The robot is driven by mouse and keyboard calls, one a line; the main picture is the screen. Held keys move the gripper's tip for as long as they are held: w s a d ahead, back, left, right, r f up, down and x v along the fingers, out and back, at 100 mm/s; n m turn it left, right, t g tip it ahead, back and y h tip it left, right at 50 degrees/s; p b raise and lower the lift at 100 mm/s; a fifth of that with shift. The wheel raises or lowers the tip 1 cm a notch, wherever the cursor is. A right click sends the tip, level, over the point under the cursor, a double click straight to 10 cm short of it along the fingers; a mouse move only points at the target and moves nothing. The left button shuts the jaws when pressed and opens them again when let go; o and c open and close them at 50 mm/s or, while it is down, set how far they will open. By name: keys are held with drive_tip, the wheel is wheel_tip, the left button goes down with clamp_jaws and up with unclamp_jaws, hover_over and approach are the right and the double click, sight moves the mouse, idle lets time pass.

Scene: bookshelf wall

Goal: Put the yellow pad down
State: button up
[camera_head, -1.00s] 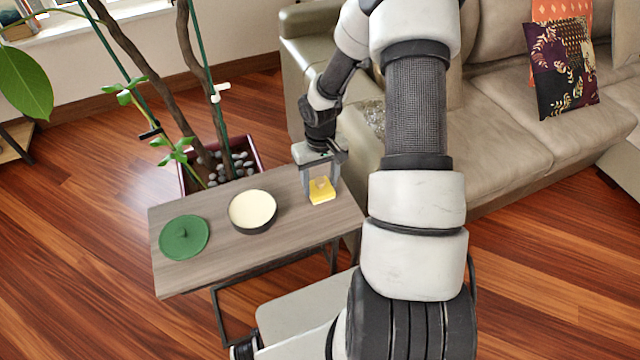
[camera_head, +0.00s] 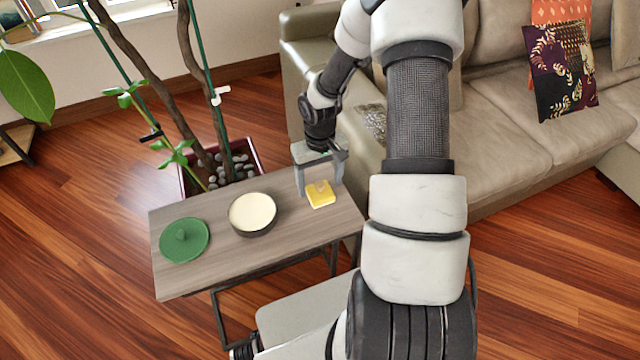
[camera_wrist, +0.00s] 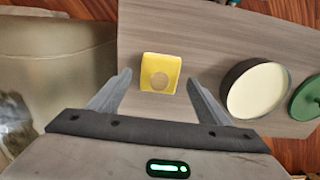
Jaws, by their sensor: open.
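The yellow pad (camera_head: 320,194) lies on the right end of the small wooden table (camera_head: 290,240), near its far edge. It also shows in the wrist view (camera_wrist: 161,73), with a pale round patch on top. My gripper (camera_head: 319,190) is open above the pad and holds nothing. In the wrist view my gripper's two fingers (camera_wrist: 160,82) stand apart, one on each side of the pad, with gaps between.
A dark bowl with a cream inside (camera_head: 252,213) stands left of the pad. A green lid (camera_head: 184,240) lies at the table's left end. A sofa (camera_head: 500,130) is to the right and a potted plant (camera_head: 225,165) stands behind the table.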

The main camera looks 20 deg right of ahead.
sight(320, 184)
wheel_tip(320, 184, up, 10)
drive_tip(key=p, duration=0.2)
drive_tip(key=shift+r, duration=0.25)
drive_tip(key=shift+r, duration=0.1)
